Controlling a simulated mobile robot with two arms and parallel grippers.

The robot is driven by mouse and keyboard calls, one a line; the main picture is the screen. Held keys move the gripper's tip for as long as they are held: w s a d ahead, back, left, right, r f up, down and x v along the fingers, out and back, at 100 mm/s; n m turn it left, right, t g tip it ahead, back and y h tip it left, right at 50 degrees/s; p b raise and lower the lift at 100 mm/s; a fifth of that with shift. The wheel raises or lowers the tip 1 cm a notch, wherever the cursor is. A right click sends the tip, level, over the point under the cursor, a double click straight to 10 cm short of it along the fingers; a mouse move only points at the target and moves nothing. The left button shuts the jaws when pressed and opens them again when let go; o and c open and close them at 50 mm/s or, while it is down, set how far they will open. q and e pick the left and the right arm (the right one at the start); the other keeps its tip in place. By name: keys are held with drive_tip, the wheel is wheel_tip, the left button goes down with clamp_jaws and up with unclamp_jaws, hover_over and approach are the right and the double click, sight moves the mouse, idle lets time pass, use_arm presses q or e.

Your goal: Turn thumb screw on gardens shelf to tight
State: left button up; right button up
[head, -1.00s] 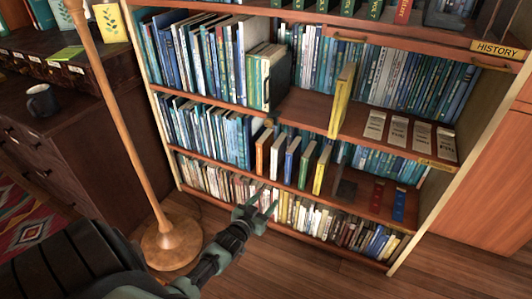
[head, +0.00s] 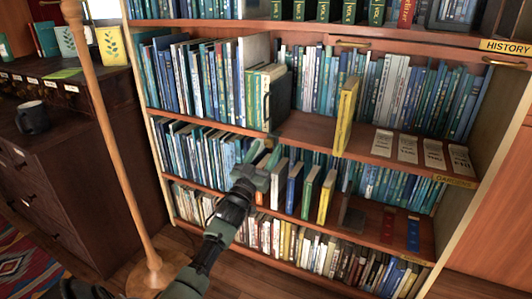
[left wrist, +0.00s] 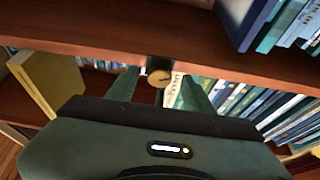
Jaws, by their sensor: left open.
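The thumb screw (left wrist: 158,77) shows in the left wrist view as a small round brass-coloured knob with a dark mark on its face. It sits just under a dark piece at the front edge of the wooden gardens shelf (left wrist: 100,45). In the head view the shelf (head: 310,138) carries a yellow GARDENS label (head: 455,181). My left gripper (head: 265,153) is open just below the shelf's edge. In the wrist view its two fingers (left wrist: 160,92) straddle the knob from either side, with gaps showing. In the head view the screw is hard to make out. My right gripper is out of view.
Several upright books (head: 310,192) stand on the shelf below, right of my gripper. A yellow book (head: 346,115) juts out on the gardens shelf. A floor lamp's pole (head: 110,130) stands at left, before a dark cabinet (head: 55,165) with a mug (head: 32,118).

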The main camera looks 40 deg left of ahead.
use_arm(q)
drive_tip(key=shift+w+a+r, duration=0.1)
drive_tip(key=shift+w+r, duration=0.05)
drive_tip(key=shift+w, duration=0.25)
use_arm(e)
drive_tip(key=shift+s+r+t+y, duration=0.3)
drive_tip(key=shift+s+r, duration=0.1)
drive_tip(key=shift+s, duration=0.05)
use_arm(q)
clamp_jaws()
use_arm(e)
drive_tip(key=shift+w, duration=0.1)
